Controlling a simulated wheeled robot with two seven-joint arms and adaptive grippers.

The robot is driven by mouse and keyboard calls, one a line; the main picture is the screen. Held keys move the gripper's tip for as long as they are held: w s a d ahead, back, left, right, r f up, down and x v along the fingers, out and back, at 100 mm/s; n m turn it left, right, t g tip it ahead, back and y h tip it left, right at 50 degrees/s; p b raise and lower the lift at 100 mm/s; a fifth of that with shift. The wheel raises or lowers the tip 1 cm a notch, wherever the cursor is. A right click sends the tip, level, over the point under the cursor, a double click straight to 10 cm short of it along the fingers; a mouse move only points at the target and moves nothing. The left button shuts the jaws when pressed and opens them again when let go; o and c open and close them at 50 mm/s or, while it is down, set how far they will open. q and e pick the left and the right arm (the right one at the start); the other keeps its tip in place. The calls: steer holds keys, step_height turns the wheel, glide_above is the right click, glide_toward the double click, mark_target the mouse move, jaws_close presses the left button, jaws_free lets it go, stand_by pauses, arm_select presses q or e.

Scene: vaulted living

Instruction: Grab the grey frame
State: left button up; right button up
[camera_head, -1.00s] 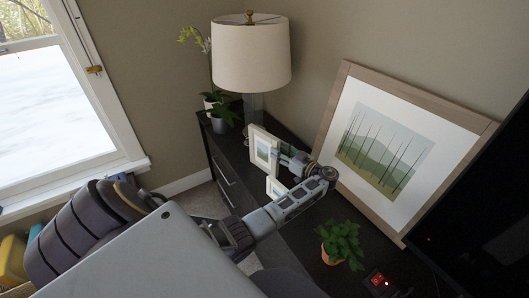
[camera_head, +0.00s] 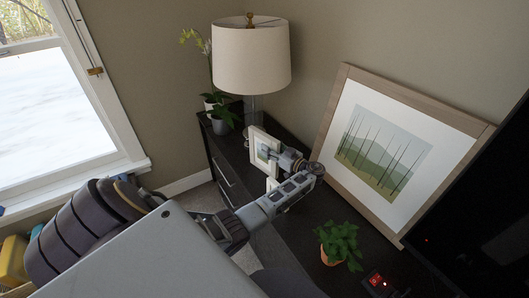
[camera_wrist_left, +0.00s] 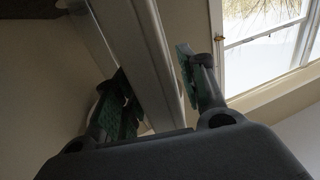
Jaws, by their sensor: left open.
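A small, pale grey-white picture frame (camera_head: 254,142) stands upright on the dark cabinet, near the lamp. My left gripper (camera_head: 270,153) is at the frame's right side and hides part of its picture. In the left wrist view the gripper (camera_wrist_left: 155,78) is open, one finger on each side of the pale frame's edge (camera_wrist_left: 140,45). The frame runs between the fingers; I cannot tell whether either finger touches it. My right gripper is in neither view.
A lamp (camera_head: 251,58) and potted plants stand behind. A large wood-framed picture (camera_head: 330,160) leans on the wall. A potted plant (camera_head: 339,240) stands nearer on the dark cabinet (camera_head: 228,180).

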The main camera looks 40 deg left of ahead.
arm_select(q)
steer(key=shift+a, duration=0.95)
jaws_close()
